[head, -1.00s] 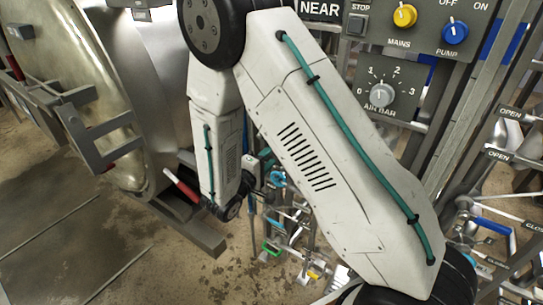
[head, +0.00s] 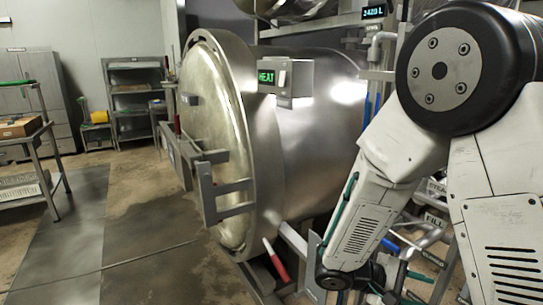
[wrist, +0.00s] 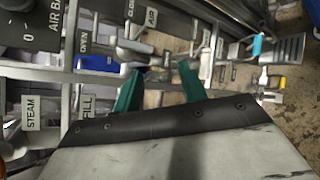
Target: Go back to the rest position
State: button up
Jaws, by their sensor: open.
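My gripper (wrist: 160,68) shows in the wrist view as two teal fingers standing apart, with nothing between them. Beyond the fingers are pipes and valve handles of the panel, with OPEN, AIR, STEAM (wrist: 33,112) and FILL (wrist: 88,108) labels. I cannot tell how far the fingertips are from them. In the head view my white arm fills the right side, bent at a large black joint, its forearm pointing down. The gripper itself is not clearly visible there.
The round autoclave door (head: 215,135) with its bracket handles stands left of my arm, closed against the steel vessel (head: 310,125). A HEAT box (head: 287,78) is on the vessel. A table (head: 30,150) and shelf (head: 135,100) stand at the left. The floor between is clear.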

jog(key=s+a+r+m+t+y, duration=0.1)
jog(key=s+a+r+m+y, duration=0.1)
jog(key=s+r+y, duration=0.5)
jog(key=s+a+r+m+t+y, duration=0.1)
jog(key=s+a+r+m+y, duration=0.2)
jog(key=s+r+y, duration=0.4)
jog(key=s+a+r, duration=0.1)
jog(key=s+r, duration=0.1)
jog(key=s, duration=0.1)
jog(key=shift+s+r+m, duration=0.15)
jog(key=shift+r+m, duration=0.1)
jog(key=shift+m, duration=0.05)
jog(key=shift+a, duration=0.1)
